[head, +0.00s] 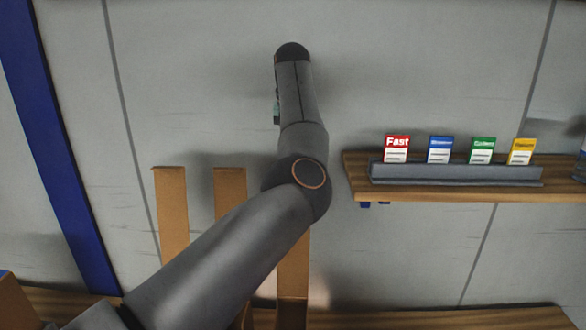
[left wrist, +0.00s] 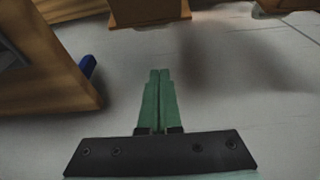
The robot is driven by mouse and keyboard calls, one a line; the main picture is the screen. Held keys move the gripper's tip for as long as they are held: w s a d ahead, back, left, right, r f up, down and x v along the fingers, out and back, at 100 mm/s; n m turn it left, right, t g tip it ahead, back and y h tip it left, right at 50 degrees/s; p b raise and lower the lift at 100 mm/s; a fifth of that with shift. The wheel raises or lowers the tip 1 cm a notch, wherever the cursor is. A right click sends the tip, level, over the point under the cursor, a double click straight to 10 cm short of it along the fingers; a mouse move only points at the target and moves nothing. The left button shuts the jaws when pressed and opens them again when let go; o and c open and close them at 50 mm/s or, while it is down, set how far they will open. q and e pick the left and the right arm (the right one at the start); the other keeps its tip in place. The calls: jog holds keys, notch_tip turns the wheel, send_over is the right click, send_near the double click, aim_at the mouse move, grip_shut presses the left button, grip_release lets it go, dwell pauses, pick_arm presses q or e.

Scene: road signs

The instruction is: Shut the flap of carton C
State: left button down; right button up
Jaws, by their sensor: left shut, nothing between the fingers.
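Three upright brown cardboard flaps stand in front of the wall in the head view: a left one (head: 172,215), a middle one (head: 229,188) and a right one (head: 293,272), partly hidden by my left arm. No letters show, so I cannot tell which belongs to carton C. The carton bodies are mostly out of frame or hidden. My left gripper (left wrist: 160,72) has green fingers, shut and empty, with clear space around the tips. In the head view only a green bit of it (head: 276,109) shows beside my raised forearm. Brown pieces (left wrist: 148,12) show beyond the fingertips in the left wrist view.
A wooden shelf (head: 460,194) on the right holds a grey rack (head: 455,174) with red, blue, green and yellow cards. A blue post (head: 55,150) stands left.

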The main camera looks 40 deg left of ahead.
pick_arm(q)
jog(key=shift+s+d+f, duration=0.45)
jog(key=shift+s+f, duration=0.15)
jog(key=shift+f, duration=0.25)
jog(key=shift+s+d+f, duration=0.45)
jog(key=shift+s+f, duration=0.15)
jog(key=shift+f, duration=0.2)
